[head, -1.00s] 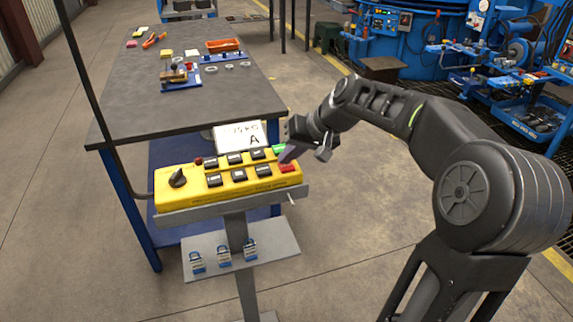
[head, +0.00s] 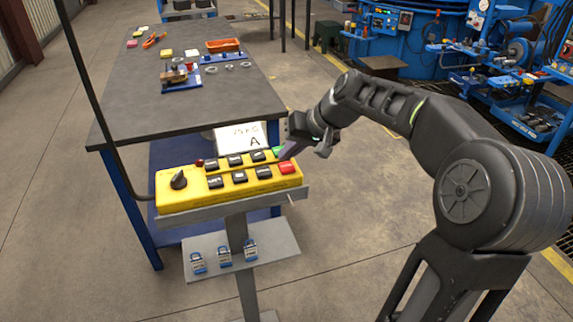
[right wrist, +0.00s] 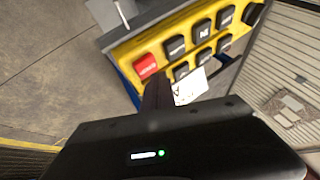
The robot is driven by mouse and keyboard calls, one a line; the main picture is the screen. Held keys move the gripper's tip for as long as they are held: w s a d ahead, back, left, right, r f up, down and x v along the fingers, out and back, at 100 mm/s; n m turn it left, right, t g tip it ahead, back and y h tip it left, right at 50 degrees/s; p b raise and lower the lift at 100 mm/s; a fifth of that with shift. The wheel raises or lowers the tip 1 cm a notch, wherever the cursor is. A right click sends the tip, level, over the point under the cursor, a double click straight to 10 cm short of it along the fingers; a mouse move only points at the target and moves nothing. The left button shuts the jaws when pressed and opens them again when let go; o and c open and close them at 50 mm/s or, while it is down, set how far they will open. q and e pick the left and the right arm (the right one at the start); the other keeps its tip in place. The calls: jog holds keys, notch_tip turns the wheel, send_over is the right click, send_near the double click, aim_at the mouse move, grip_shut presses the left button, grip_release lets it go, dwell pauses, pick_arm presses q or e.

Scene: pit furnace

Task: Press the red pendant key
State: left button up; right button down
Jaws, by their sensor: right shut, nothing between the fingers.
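The yellow pendant (head: 222,203) lies on a grey stand, with a black rotary knob, a small red button and two rows of black keys. The red key (head: 287,168) is at its right front corner, uncovered and bright. In the right wrist view the red key (right wrist: 145,65) also shows clear. My left gripper is out of view.
A white card (head: 240,137) stands behind the pendant. A dark-topped workbench (head: 180,115) with small parts lies beyond it. A dark cable runs down at the left. Open floor lies to the right.

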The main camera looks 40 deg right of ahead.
aim_at(288, 167)
jog(key=shift+r+p, duration=1.9)
jog(key=shift+r, duration=0.65)
